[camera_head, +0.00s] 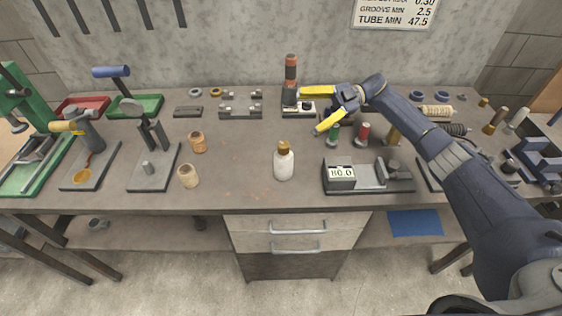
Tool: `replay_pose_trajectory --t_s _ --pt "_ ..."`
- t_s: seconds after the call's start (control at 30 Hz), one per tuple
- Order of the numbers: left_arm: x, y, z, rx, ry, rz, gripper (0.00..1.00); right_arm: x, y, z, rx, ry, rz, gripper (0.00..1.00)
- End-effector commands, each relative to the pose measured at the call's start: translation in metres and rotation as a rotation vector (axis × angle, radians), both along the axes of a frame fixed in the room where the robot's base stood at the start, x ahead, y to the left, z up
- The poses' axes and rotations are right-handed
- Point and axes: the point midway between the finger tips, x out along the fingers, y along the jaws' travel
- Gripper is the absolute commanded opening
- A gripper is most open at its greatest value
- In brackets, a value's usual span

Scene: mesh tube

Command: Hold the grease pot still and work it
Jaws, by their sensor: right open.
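A small cream-white pot with a brass-coloured cap (284,163) stands upright near the front middle of the bench; it looks most like the grease pot, though no label shows. My right gripper (311,113) reaches in from the right, with its two yellow fingers spread and nothing between them. It is behind and to the right of the pot, apart from it. Its upper finger is close to an orange and black upright cylinder (291,72); I cannot tell whether they touch. My left gripper is not in view.
A grey block with a number display (341,174) sits right of the pot. Coloured spools, including a red one (363,133), stand under my right forearm. Two tan cups (188,176) (198,142) and plate-mounted tools stand left.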

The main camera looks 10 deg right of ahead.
Motion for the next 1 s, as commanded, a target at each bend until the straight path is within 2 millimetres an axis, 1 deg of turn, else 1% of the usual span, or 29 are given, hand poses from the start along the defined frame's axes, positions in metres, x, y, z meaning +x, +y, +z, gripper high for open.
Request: replay_pose_trajectory --t_s 0.03,0.1,0.17,0.33,0.5,0.67,0.77,1.0 --pt "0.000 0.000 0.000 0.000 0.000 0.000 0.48 -0.004 0.006 -0.008 -0.061 0.036 0.042 0.88" --pt "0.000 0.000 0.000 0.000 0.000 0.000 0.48 -0.012 0.013 -0.020 -0.145 0.089 0.097 0.88" --pt "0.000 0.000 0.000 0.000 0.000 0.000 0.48 -0.017 0.015 -0.029 -0.215 0.129 0.134 0.88" --pt "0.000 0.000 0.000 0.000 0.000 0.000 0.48 -0.030 0.016 -0.047 -0.386 0.231 0.207 0.88" --pt "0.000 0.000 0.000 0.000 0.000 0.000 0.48 -0.036 0.013 -0.057 -0.497 0.298 0.243 0.88" --pt "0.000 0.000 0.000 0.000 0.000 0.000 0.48 -0.040 0.013 -0.062 -0.543 0.325 0.254 0.88" --pt "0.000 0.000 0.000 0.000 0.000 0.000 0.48 -0.043 0.016 -0.066 -0.550 0.328 0.257 0.88" --pt "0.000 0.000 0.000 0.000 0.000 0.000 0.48 -0.057 0.035 -0.078 -0.547 0.328 0.257 0.88"
